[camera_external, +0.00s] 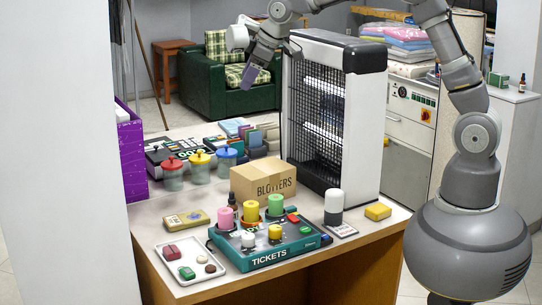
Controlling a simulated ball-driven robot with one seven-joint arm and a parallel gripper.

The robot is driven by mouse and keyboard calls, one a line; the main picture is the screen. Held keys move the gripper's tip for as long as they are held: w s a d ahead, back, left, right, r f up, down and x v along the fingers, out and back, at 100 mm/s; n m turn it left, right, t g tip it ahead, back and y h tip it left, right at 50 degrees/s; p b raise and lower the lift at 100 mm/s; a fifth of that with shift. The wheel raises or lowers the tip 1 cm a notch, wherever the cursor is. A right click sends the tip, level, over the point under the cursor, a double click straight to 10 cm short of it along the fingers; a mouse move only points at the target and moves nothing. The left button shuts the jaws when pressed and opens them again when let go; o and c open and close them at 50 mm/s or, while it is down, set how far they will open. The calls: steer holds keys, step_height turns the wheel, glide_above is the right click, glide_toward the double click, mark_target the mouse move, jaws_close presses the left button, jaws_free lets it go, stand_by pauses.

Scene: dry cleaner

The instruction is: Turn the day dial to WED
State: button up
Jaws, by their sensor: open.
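No dial marked with days or WED can be made out at this size. A teal tickets box (266,256) near the front of the table carries pink, green, yellow and white cylinders and a red piece. Beside it, a white-and-grey upright cylinder (333,208) stands by a small flat card (343,231); whether it is a dial I cannot tell. My gripper (250,76) hangs high over the back of the table, left of the tall black-and-white unit. It is open, touches nothing visible and is well apart from the tickets box.
The tall grilled unit (372,115) stands on the right of the table (360,247). A blotters carton (263,182) sits behind the tickets box. Lidded jars (200,169), a white tray (188,266), a yellow-green block (185,218) and a yellow block (378,211) are around it.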

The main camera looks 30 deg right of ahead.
steer(key=s+a+f+n+g+h+p, duration=0.1)
steer(key=s+a+f+n+g, duration=0.15)
steer(key=s+a+f, duration=0.4)
steer(key=s+a+f+n+g+h+p, duration=0.1)
steer(key=s+a+f+n, duration=0.2)
steer(key=f, duration=0.7)
steer(key=n+g+h, duration=0.1)
steer(key=n+g, duration=0.1)
steer(key=n, duration=0.1)
glide_above(247, 235)
step_height(247, 235, down, 10)
steer(key=shift+w+a+r, duration=0.1)
steer(key=shift+w+r, duration=0.05)
steer(key=shift+r, duration=0.05)
steer(key=f, duration=0.2)
steer(key=f+b, duration=0.1)
steer(key=f, duration=0.3)
steer(key=shift+s+f, duration=0.25)
steer(key=shift+f, duration=0.8)
steer(key=c, duration=1)
